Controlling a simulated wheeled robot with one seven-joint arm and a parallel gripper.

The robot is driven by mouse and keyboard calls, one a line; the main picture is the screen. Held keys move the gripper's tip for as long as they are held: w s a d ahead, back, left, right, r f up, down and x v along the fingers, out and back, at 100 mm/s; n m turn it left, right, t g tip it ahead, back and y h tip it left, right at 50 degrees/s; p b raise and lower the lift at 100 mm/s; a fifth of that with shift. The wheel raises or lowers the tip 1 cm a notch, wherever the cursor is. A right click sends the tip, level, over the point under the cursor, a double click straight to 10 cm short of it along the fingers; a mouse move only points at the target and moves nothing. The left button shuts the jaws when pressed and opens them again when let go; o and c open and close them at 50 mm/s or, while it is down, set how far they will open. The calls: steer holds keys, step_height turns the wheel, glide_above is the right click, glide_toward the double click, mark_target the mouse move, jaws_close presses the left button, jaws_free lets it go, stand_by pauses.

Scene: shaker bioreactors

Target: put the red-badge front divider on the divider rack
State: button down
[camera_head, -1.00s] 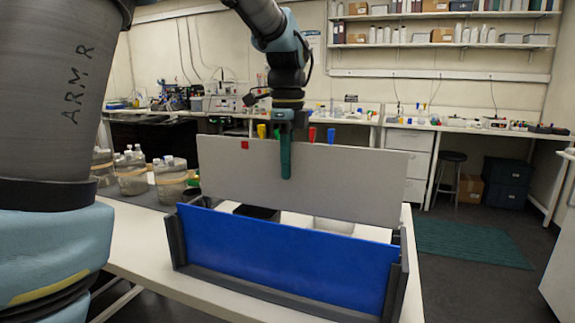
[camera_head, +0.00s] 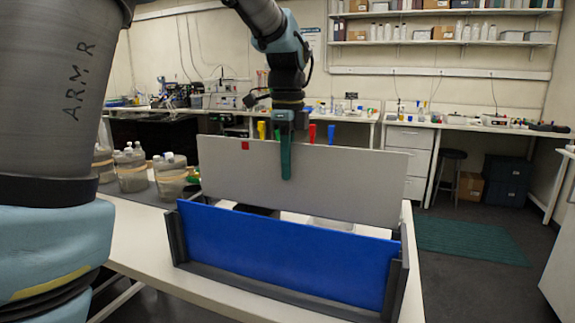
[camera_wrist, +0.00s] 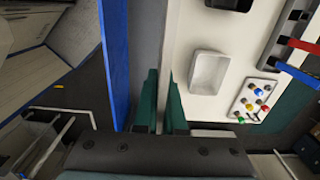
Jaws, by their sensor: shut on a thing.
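The red-badge front divider is a flat light-grey panel (camera_head: 330,178) with a small red square badge (camera_head: 245,146) near its top left corner. My gripper (camera_head: 286,165) is shut on its top edge, left of the panel's middle, and holds it upright. In the wrist view my green gripper fingers (camera_wrist: 159,102) pinch the grey panel (camera_wrist: 149,40). A dark-grey frame with end posts (camera_head: 396,285), which looks like the divider rack, stands on the table with a blue panel (camera_head: 285,250) upright in it.
The white table (camera_head: 135,240) carries the rack. Jars in baskets (camera_head: 131,172) stand left of the panel. The wrist view shows a white tray (camera_wrist: 209,72) and a board with coloured knobs (camera_wrist: 255,103) beside the grey panel. A stool (camera_head: 453,175) stands beyond, at right.

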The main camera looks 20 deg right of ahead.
mark_target(287, 193)
steer(key=shift+f, duration=0.35)
stand_by(0.3)
steer(key=shift+f+b, duration=0.3)
steer(key=shift+f, duration=0.05)
steer(key=shift+f, duration=0.4)
steer(key=shift+f+b, duration=0.35)
steer(key=shift+f, duration=0.45)
stand_by(0.5)
steer(key=shift+f+b, duration=0.3)
steer(key=shift+f, duration=0.15)
steer(key=shift+f+b, duration=0.35)
steer(key=shift+f, duration=0.25)
steer(key=shift+f, duration=0.2)
stand_by(0.5)
